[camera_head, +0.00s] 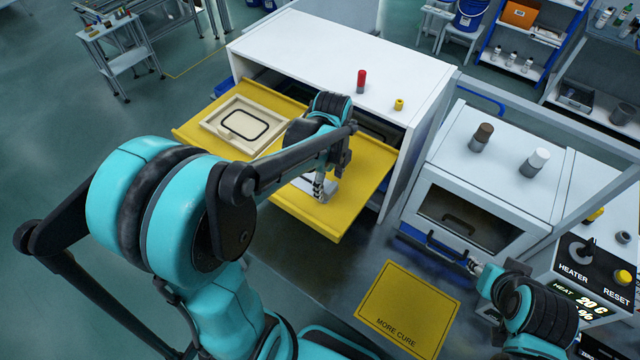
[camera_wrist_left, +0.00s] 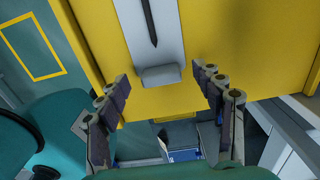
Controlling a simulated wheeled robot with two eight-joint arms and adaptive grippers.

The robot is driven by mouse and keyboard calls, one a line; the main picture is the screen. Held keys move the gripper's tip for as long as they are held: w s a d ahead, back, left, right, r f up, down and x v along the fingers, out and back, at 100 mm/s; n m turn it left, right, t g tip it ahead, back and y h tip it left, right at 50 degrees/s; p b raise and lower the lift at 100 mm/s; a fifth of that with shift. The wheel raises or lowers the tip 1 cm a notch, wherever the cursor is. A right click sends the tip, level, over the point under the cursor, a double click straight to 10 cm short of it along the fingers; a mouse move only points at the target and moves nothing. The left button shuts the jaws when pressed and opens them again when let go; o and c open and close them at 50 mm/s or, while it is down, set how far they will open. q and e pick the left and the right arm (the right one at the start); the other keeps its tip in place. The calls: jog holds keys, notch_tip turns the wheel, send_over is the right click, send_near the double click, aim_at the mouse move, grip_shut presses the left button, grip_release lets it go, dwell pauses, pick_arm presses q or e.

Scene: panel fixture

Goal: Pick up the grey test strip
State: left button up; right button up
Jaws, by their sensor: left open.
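The grey test strip (camera_wrist_left: 168,45) lies on the yellow tray (camera_head: 360,190), with a dark pointed line along it and a thicker grey block (camera_wrist_left: 158,75) at its near end. In the head view only a pale part of it shows beside my left gripper (camera_head: 322,192). My left gripper is above the tray; in the left wrist view its open fingers (camera_wrist_left: 160,80) stand on either side of the grey block, with gaps on both sides. My right gripper (camera_head: 475,268) is near the handle of the small oven; its fingers are too small to read.
A cream frame (camera_head: 215,128) lies on the tray's left part. The white cabinet (camera_head: 310,50) stands behind the tray, with a red-topped item (camera_head: 361,80) on top. A yellow "MORE CURE" panel (camera_head: 405,310) and the heater box (camera_head: 585,270) are to the right.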

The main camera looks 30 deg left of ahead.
pick_arm(q)
notch_tip(320, 180, down, 2)
jog(key=shift+f, duration=0.1)
jog(key=shift+c, duration=0.3)
jog(key=c, duration=1.2)
jog(key=shift+c, duration=0.2)
